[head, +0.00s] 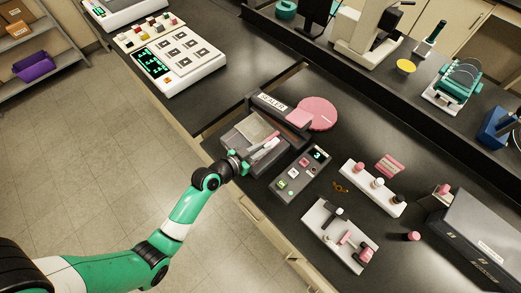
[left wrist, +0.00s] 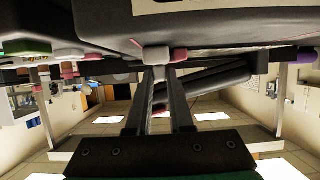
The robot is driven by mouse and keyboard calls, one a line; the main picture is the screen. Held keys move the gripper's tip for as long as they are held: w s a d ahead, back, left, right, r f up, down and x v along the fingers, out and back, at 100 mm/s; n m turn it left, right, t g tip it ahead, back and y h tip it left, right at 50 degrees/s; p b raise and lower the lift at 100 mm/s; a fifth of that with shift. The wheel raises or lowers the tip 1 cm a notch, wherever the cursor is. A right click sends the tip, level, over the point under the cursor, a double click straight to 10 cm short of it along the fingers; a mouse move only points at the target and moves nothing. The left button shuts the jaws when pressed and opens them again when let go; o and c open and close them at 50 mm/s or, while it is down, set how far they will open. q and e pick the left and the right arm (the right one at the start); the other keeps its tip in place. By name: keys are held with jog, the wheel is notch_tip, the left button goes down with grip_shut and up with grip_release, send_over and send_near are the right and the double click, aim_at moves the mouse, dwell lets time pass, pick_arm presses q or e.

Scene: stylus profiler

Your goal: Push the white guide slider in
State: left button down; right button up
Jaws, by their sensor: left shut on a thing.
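The grey sealer (head: 292,116) stands on the dark bench, with a flat tray section (head: 246,131) at its near side. My left gripper (head: 245,164) is at the near side of the sealer, low beside the tray section. In the left wrist view its two dark fingers (left wrist: 159,78) reach up to a small white piece with pink ends, the white guide slider (left wrist: 157,54), under the sealer body's edge. The fingers are shut on it. In the head view the gripper hides the contact. My right gripper is in neither view.
A control box (head: 300,172) with a green display sits right of the gripper. A pink disc (head: 317,113) lies behind the sealer. A white rack (head: 372,189) and a white fixture (head: 340,236) stand farther right. The floor left of the bench is clear.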

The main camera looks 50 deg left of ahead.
pick_arm(q)
jog(key=c, duration=1.2)
grip_release()
jog(key=shift+a, duration=0.15)
jog(key=o, duration=0.4)
jog(key=shift+a, duration=0.15)
jog(key=shift+s+r, duration=0.1)
jog(key=shift+s, duration=0.1)
jog(key=p+v, duration=0.1)
jog(key=v, duration=1)
jog(key=shift+s, duration=0.1)
